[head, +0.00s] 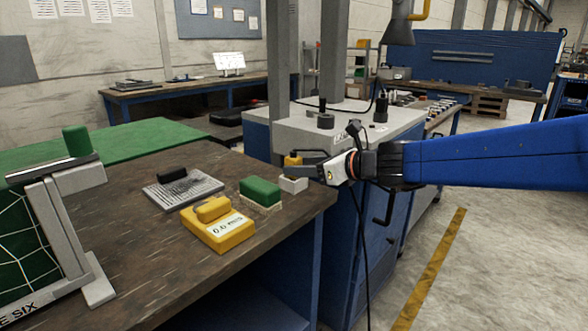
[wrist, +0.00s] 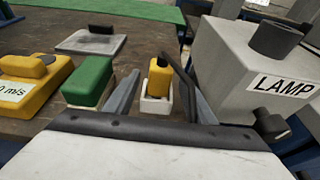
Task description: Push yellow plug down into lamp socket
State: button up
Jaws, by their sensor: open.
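The yellow plug (head: 292,160) stands upright on the small pale socket block (head: 293,185) at the table's right end. In the wrist view the plug (wrist: 158,80) has a dark top and sits in the opening of the socket (wrist: 156,105); its lower end is hidden inside. My gripper (head: 308,167) comes in from the right, close to the plug. In the wrist view the fingers of my gripper (wrist: 163,76) are apart, one on each side of the plug, with visible gaps. A dark cord or bar runs beside the plug on the right.
A grey box labelled LAMP (wrist: 255,75) with a dark knob stands close on the right. A green block (head: 260,191) and a yellow meter (head: 218,230) lie left of the socket. A grey ridged plate (head: 182,190) lies further left. Bare table lies in front.

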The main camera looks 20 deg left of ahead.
jog(key=shift+r+x, duration=0.2)
jog(key=shift+x, duration=3.4)
jog(key=shift+a, duration=0.1)
jog(key=c, duration=1.2)
jog(key=shift+r, duration=0.1)
